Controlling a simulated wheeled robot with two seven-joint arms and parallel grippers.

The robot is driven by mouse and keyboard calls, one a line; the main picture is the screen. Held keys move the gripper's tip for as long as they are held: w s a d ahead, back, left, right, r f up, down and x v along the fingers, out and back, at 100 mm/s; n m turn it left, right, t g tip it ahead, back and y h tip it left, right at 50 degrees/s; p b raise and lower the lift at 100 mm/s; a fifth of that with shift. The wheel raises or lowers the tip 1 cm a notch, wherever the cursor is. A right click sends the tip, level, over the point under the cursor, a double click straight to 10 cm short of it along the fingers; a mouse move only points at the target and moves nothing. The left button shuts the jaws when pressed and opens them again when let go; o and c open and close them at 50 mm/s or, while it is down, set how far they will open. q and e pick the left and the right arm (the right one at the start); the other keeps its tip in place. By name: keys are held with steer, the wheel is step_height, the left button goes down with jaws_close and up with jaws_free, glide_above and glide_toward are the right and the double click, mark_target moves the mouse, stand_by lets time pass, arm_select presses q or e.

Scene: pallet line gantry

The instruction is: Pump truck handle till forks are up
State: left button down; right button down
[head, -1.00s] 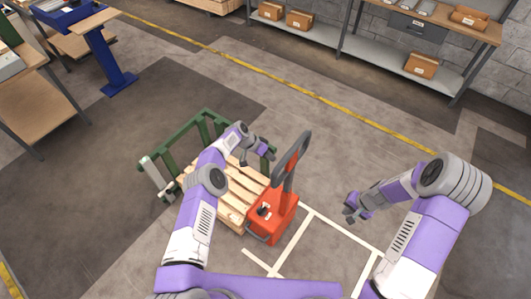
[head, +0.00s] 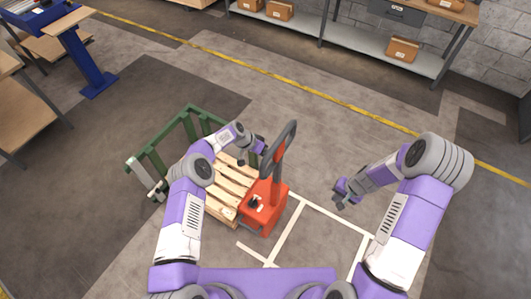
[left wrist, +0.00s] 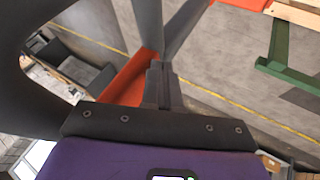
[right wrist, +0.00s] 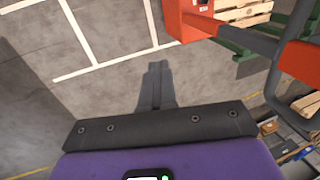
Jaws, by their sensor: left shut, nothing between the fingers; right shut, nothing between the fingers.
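The red pallet truck (head: 262,208) stands on the floor in front of me, at the near right end of a wooden pallet (head: 228,188). Its handle (head: 279,150) rises nearly upright, tilted a little right, and ends in a dark grey loop. The forks are hidden, so their height cannot be told. My left gripper (head: 259,147) is shut and empty, just left of the loop. Its fingers (left wrist: 160,80) show close to grey and orange handle parts in the left wrist view. My right gripper (head: 340,195) is shut and empty, right of the handle and apart from it.
A green frame (head: 165,150) stands along the pallet's far and left sides. White lines (head: 287,233) mark the floor right of the truck. A shelf with boxes (head: 402,48) stands along the back wall, and a blue stand (head: 88,65) is at far left. Floor between is clear.

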mark_target(274, 157)
arm_select(q)
steer(key=shift+s+d, duration=0.45)
steer(key=shift+d, duration=0.3)
steer(key=shift+s+d, duration=0.45)
steer(key=shift+d, duration=0.3)
steer(key=shift+r, duration=0.1)
arm_select(e)
steer(key=c, duration=0.9)
jaws_free()
steer(key=shift+o, duration=0.2)
